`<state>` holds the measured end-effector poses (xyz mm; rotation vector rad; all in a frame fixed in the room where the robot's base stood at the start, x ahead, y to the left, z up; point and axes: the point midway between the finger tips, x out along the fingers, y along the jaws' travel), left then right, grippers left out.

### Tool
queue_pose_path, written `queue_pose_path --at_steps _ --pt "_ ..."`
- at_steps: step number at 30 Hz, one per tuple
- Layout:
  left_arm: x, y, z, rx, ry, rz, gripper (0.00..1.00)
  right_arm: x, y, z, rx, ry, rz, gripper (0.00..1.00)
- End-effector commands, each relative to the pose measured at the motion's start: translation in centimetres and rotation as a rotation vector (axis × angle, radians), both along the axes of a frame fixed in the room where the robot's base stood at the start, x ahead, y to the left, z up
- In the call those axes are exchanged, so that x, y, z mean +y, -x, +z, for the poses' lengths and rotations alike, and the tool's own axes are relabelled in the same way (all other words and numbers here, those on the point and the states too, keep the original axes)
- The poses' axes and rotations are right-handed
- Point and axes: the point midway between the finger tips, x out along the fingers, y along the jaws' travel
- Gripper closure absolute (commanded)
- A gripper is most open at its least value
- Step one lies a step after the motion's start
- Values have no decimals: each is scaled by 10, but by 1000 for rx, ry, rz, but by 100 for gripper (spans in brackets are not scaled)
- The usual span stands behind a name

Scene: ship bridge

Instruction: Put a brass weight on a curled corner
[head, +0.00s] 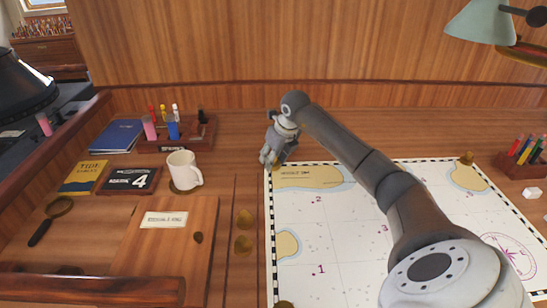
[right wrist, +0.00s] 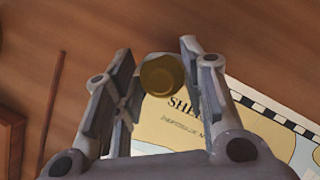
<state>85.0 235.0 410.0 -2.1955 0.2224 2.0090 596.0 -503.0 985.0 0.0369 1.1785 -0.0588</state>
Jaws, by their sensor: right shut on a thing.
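The white sea chart (head: 345,235) lies on the wooden desk. My right gripper (head: 272,160) is at its far left corner, pointing down. In the right wrist view the gripper (right wrist: 155,85) is shut on a brass weight (right wrist: 161,75), which sits between the fingers by the chart's yellow land print (right wrist: 180,122). I cannot tell whether the weight touches the chart, and that corner is mostly hidden. Another brass weight (head: 466,157) is on the far right corner, and one (head: 284,304) shows at the near left. My left gripper is not in view.
A white mug (head: 183,170) on a coaster, books (head: 110,136), a pen holder (head: 192,135) and a magnifying glass (head: 60,206) are on the left. A pencil box (head: 515,163) and a green lamp (head: 482,22) are on the right. My right arm covers part of the chart.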

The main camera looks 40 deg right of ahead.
Motion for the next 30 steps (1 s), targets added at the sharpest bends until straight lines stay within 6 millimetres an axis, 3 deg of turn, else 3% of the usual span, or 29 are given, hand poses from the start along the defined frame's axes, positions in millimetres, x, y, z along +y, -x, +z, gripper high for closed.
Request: queue_pose_path --at_steps 30 --pt "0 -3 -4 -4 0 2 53 0 0 -7 -1 0 -1 93"
